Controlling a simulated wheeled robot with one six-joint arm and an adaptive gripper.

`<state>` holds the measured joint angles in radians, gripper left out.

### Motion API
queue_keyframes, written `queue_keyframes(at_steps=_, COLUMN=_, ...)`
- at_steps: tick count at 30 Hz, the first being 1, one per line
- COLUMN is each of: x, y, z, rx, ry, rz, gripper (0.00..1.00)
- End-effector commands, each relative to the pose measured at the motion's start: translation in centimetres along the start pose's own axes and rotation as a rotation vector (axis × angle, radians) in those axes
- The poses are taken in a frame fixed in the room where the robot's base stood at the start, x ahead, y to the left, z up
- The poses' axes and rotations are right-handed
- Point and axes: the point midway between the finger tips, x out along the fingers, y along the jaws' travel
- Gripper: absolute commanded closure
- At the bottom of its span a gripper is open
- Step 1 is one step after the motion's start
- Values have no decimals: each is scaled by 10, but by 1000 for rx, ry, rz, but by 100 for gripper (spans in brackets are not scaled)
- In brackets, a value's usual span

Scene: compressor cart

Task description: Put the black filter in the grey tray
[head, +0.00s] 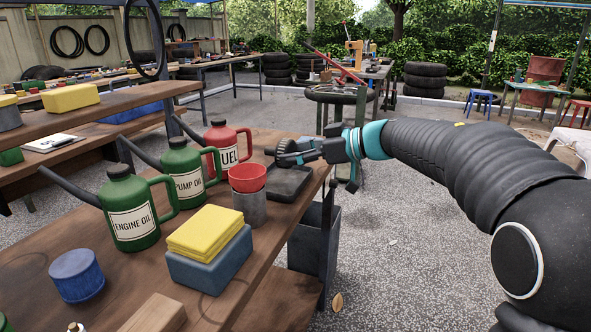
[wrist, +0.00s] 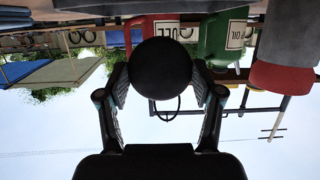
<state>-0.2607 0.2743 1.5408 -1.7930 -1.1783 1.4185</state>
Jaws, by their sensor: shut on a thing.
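The black filter (head: 285,149) is a dark round piece held at the end of my gripper (head: 298,153) in the head view. In the wrist view the filter (wrist: 160,68) shows as a black disc between both fingers, which press on its sides. My gripper (wrist: 160,95) is shut on it. The dark grey tray (head: 290,184) lies on the wooden bench near its far right edge. The filter appears just above the tray's far part; whether it touches the tray cannot be told.
A red cup (head: 247,177) on a grey can (head: 250,208) stands left of the tray. A red fuel can (head: 225,148) and green oil cans (head: 183,171) stand behind and left. A blue box with a yellow sponge (head: 205,230) is nearer. A grey bin (head: 316,240) hangs at the bench's right side.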

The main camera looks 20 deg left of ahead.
Motion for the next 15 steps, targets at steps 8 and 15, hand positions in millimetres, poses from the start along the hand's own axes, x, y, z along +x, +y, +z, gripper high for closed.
queue_keyframes(at_steps=8, x=9, y=0, z=31, rx=4, ry=0, rz=-1, gripper=70)
queue_keyframes(at_steps=15, x=11, y=0, z=38, rx=0, ry=1, rz=1, gripper=70)
